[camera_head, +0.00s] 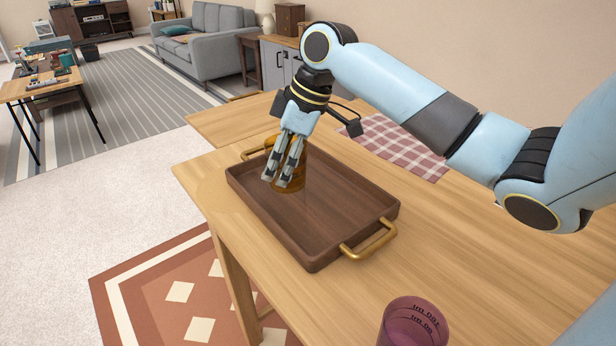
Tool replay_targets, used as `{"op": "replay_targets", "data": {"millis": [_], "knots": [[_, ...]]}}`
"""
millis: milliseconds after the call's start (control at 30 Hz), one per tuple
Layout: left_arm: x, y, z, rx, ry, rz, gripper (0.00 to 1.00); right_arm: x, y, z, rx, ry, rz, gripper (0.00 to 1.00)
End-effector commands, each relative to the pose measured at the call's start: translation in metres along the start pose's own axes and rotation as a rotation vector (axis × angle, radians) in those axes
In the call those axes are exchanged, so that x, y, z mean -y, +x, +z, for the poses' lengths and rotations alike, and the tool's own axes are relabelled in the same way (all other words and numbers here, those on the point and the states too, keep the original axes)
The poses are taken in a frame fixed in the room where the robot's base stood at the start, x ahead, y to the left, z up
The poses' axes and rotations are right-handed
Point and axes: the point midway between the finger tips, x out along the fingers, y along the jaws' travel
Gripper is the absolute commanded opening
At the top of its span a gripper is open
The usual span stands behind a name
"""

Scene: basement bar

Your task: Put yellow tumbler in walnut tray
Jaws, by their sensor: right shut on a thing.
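The walnut tray (330,218) is a dark brown rectangle with brass handles, lying on the wooden table. The yellow tumbler (293,187) is amber and see-through, upright at the far left part of the tray and partly hidden by fingers. My right gripper (284,176) reaches down over the tray and is shut on the tumbler. I cannot tell whether the tumbler's base touches the tray floor. My left gripper is not in view.
A purple see-through tumbler (415,325) with printed marks stands at the table's near edge. A red checked cloth (403,150) lies behind the tray, partly behind my right arm. The table (475,265) is bare to the right of the tray.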

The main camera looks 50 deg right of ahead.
Motion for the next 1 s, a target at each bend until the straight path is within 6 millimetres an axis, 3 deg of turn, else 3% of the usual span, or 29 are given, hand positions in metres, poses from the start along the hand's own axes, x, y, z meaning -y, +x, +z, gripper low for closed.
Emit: {"op": "replay_targets", "data": {"millis": [33, 200, 300, 400, 567, 800, 1000], "knots": [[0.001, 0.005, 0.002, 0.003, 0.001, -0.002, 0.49, -0.031, -0.006, 0.013, 0.007, 0.003, 0.01, 0.3], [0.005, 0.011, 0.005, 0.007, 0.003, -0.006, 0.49, -0.106, -0.039, 0.043, 0.001, 0.038, 0.026, 0.31], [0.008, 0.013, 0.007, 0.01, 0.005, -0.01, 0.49, -0.132, -0.056, 0.053, -0.001, 0.061, 0.034, 0.31], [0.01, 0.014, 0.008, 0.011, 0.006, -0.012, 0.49, -0.144, -0.066, 0.058, -0.002, 0.073, 0.038, 0.31], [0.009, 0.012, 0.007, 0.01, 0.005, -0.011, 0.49, -0.131, -0.055, 0.058, 0.0, 0.076, 0.036, 0.31], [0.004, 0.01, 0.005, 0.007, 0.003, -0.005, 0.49, -0.076, -0.012, 0.046, -0.002, 0.076, 0.035, 0.31], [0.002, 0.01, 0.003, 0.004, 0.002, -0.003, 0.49, -0.048, 0.01, 0.04, -0.002, 0.077, 0.037, 0.31]]}}
